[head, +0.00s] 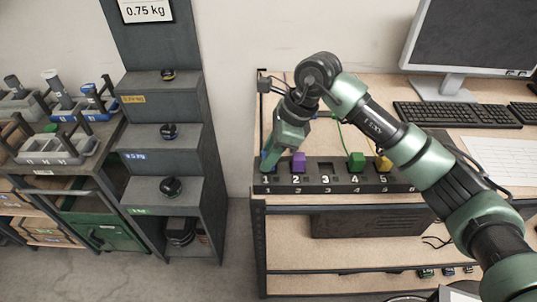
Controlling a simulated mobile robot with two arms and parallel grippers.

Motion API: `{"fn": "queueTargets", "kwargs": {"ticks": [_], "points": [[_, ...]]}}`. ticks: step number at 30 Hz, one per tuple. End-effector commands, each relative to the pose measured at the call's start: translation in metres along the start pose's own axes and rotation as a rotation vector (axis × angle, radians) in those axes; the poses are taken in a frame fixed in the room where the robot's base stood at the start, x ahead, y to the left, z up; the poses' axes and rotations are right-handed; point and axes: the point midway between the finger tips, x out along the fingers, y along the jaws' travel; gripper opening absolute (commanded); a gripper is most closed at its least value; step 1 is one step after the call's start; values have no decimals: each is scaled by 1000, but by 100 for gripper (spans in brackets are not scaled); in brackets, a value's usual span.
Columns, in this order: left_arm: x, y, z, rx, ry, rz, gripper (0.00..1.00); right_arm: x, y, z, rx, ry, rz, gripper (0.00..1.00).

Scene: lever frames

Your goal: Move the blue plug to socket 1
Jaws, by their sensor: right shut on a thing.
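My right gripper (270,158) points down at the left end of a dark socket strip (340,188) on the desk. It is shut on the blue plug (264,157), which shows only as a bit of blue between and beside the fingers. The blue plug is at socket 1; I cannot tell if it is fully seated or just above. A purple plug (298,162) stands in socket 2. Socket 3 shows empty. A green plug (356,161) stands in socket 4 and a yellow plug (383,163) in socket 5. My left gripper is not in view.
The strip runs along the front edge of the wooden desk (330,140). A monitor (470,40), a keyboard (455,114) and paper (500,155) are at the right. A grey stepped stand (165,105) with dark weights is left of the desk, with a gap between.

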Motion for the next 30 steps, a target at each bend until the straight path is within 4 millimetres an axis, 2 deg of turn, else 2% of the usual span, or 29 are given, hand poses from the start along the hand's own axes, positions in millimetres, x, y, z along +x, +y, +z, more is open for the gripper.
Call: {"fn": "queueTargets", "kwargs": {"ticks": [30], "points": [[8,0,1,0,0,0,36,2,0,-1,0,0,0,0]]}}
